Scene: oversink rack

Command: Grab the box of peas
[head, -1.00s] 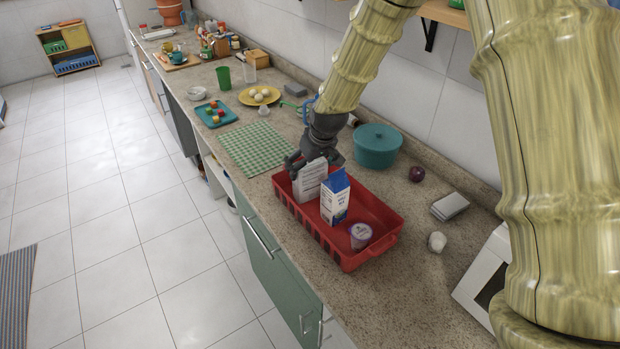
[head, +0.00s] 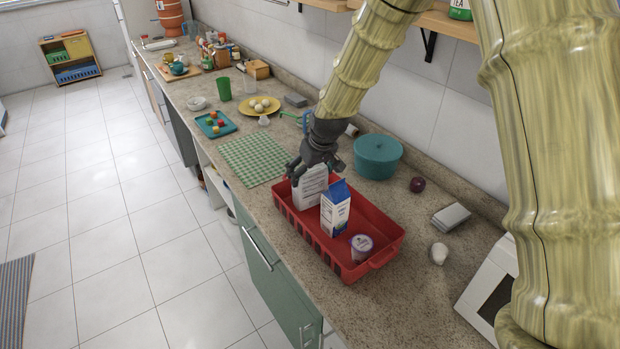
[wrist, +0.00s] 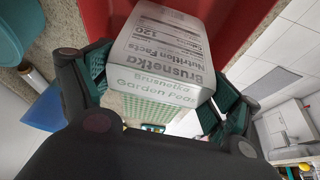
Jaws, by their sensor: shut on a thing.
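The box of peas is a white-grey box (head: 309,190) standing in the back left of a red basket (head: 375,212). In the wrist view the box (wrist: 165,55) shows the words "Brusnetka" and "Garden Peas" and a nutrition label. My gripper (head: 311,171) is over the top of the box, with its fingers on either side of it. In the wrist view the teal finger pads (wrist: 160,95) flank the box, and the gripper is shut on it. I cannot tell whether the box's bottom touches the basket floor.
A blue-and-white carton (head: 335,208) stands close beside the box, and a purple-lidded cup (head: 361,247) is at the basket's near end. A teal pot (head: 378,157) stands behind the basket. A green checked mat (head: 252,160) lies to the left.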

